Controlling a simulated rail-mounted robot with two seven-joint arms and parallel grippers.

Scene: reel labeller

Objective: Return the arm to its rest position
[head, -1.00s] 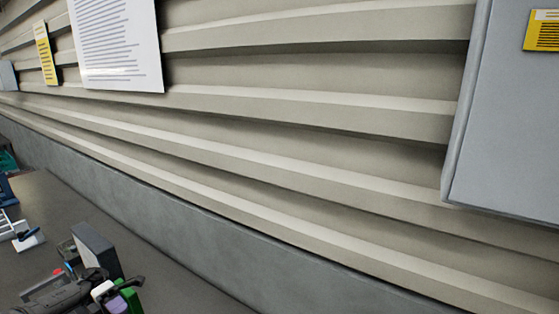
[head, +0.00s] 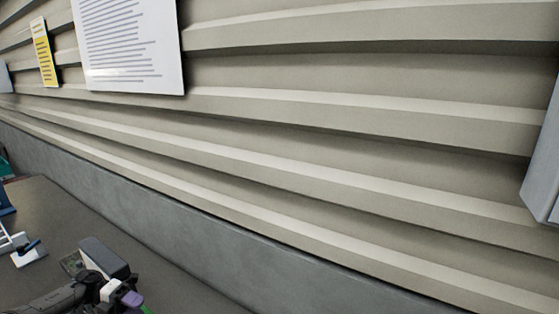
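A dark grey and black arm comes in from the lower left edge, and I take it for my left arm. Its gripper end (head: 112,288) is at the bottom left, above the dark worktop (head: 110,227). Small white and purple parts show at this end, with a bit of green below. I cannot make out the fingertips or tell whether anything is held. My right gripper is not in view.
A grey box-like thing (head: 105,256) stands just behind the gripper end. A white and blue item (head: 28,252) is at the left edge. The ribbed wall (head: 330,130) bears a paper sheet (head: 130,45), a yellow label (head: 45,55) and a grey cabinet (head: 545,170).

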